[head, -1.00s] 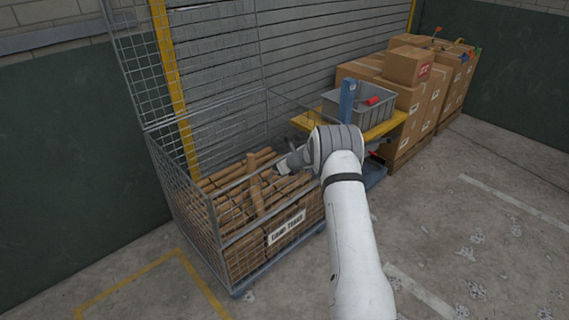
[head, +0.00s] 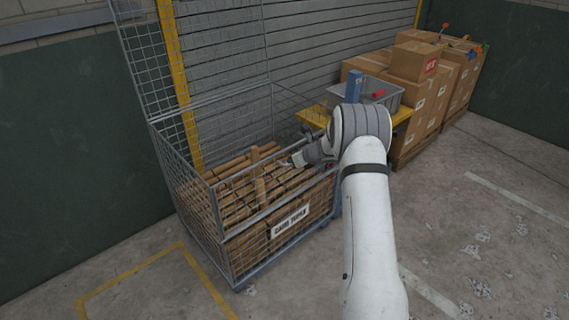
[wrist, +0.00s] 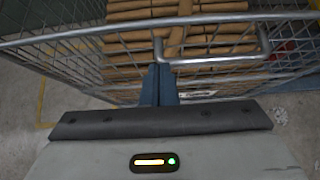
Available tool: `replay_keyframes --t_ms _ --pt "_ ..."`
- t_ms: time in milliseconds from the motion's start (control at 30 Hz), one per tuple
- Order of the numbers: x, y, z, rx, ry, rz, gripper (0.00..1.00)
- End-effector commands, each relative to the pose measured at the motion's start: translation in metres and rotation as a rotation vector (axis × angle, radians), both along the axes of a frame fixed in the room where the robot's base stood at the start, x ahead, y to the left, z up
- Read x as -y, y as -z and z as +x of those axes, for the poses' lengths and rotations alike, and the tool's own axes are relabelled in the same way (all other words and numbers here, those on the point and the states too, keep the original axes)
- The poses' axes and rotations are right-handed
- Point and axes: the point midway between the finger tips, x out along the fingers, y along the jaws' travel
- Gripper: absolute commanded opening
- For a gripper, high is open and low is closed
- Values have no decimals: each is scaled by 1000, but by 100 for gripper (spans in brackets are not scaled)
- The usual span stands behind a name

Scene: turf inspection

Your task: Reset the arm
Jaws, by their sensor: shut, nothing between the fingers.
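My white arm reaches up from the lower right in the head view and bends at a grey joint. My gripper (head: 290,162) is at the near upper rim of the wire cage trolley (head: 222,232), and its tips are small there. In the wrist view my gripper (wrist: 158,84) shows two blue fingers pressed together with nothing between them. The trolley's rail crosses just ahead of the fingertips. Brown cardboard tubes (head: 225,190) lie stacked inside the cage, and one (head: 260,190) stands out across the others.
A yellow-topped cart with a grey bin (head: 385,92) holding a red item stands behind my arm. Cardboard boxes (head: 430,95) are stacked at the back right. A roller shutter (head: 300,45) is behind the cage. The floor at right is clear.

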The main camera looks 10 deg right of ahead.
Motion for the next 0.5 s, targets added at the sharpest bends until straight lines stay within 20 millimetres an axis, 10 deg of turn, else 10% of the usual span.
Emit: replay_keyframes --t_ms 500 --pt "21 -52 -47 3 -30 -22 0"
